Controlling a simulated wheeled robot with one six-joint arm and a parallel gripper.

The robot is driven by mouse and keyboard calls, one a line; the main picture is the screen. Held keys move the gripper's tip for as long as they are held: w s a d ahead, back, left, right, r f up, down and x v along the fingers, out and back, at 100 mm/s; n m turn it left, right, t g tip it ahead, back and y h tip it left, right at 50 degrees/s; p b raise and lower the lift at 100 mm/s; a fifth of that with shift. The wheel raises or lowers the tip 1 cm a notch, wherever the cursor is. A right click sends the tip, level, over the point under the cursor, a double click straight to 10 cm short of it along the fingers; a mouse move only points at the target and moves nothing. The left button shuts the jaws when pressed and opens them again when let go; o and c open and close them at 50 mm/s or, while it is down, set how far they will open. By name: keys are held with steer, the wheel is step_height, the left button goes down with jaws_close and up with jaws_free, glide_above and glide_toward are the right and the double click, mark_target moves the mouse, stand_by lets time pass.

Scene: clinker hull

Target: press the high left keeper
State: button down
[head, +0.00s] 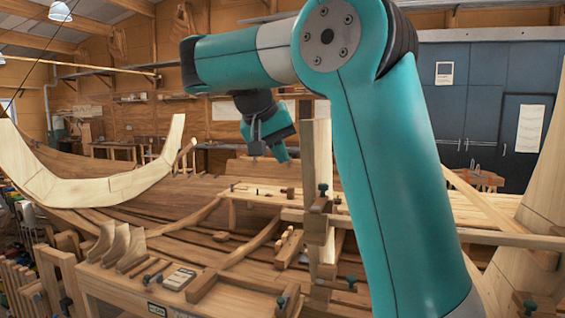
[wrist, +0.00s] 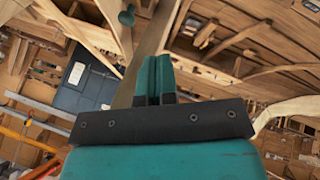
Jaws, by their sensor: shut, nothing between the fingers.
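My gripper (wrist: 154,62) is shut and empty in the wrist view, its two teal fingers side by side. Wooden blocks with dark green knobs sit on and around this post. The upper one (head: 317,222) has a knob (head: 323,189); another knob (head: 351,284) is lower right. I cannot tell which piece is the high left keeper. A green knob (wrist: 127,17) shows up and left of the fingers in the wrist view, apart from them.
A planked hull (head: 150,222) fills the middle, with a pale curved frame (head: 85,180) at left. A bench with wooden brackets (head: 128,245) stands in front. Long battens (head: 500,238) cross at right. Dark blue cabinets (head: 480,110) stand behind.

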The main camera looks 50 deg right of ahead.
steer(key=b, duration=0.4)
glide_toward(319, 196)
steer(key=w+f, duration=0.3)
steer(key=shift+a, duration=0.2)
steer(key=shift+s+d+f+b, duration=0.2)
steer(key=shift+s+d, duration=0.4)
steer(key=shift+d, duration=0.25)
steer(key=shift+s+d+f+b, duration=0.1)
steer(key=shift+s+d+f, duration=0.1)
steer(key=shift+s+d, duration=0.6)
steer(key=shift+w+d, duration=0.1)
steer(key=shift+w, duration=0.05)
